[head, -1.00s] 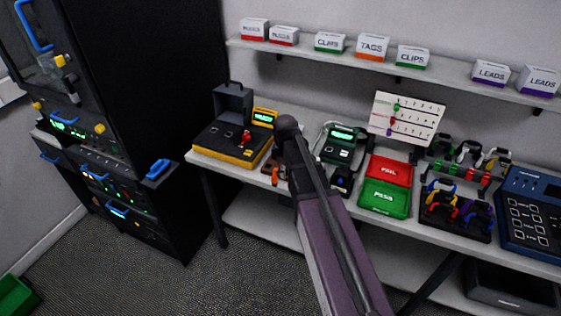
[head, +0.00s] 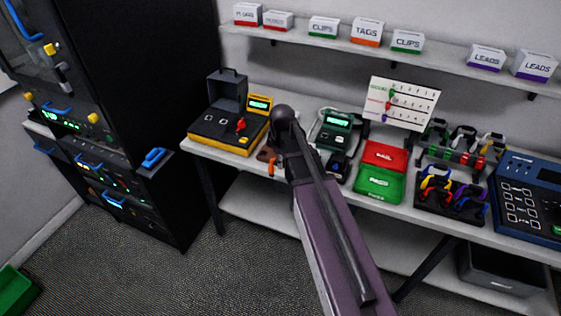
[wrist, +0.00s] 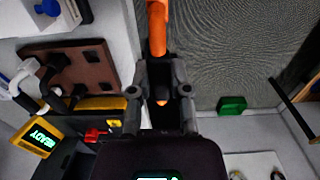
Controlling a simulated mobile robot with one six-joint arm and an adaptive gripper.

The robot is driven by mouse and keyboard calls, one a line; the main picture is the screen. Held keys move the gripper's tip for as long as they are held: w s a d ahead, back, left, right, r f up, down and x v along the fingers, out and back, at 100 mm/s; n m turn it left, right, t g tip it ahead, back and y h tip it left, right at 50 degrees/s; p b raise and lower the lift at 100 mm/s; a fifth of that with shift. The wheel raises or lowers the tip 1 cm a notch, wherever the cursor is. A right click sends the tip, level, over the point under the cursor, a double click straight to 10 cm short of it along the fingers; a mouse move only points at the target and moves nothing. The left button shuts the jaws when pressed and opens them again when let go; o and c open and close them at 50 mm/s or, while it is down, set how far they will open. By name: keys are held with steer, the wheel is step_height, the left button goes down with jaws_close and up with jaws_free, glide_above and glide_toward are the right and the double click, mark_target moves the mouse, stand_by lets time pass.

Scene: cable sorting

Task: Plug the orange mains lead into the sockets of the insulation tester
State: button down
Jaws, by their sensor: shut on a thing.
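The orange mains lead (wrist: 157,25) runs up between the fingers of my gripper (wrist: 160,78) in the wrist view. The gripper is shut on it, and an orange bit also shows between the finger bases. In the head view an orange piece (head: 271,167) shows at the bench's front edge, left of my arm; the gripper itself is hidden behind the arm. The insulation tester (head: 212,145) is a yellow and black case with its lid up, a red knob and a lit display. Its display (wrist: 41,139) reads READY at the wrist view's lower left. I cannot make out its sockets clearly.
A brown board with dark square holes (wrist: 92,82) lies beside the gripper. Right of my arm are a green meter (head: 336,120), a red tray (head: 384,154) and a green tray (head: 379,184). A black rack (head: 175,70) stands left of the bench.

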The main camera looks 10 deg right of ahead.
steer(key=shift+r, duration=0.2)
steer(key=shift+r+p, duration=1.35)
steer(key=shift+p, duration=0.1)
steer(key=shift+a, duration=0.15)
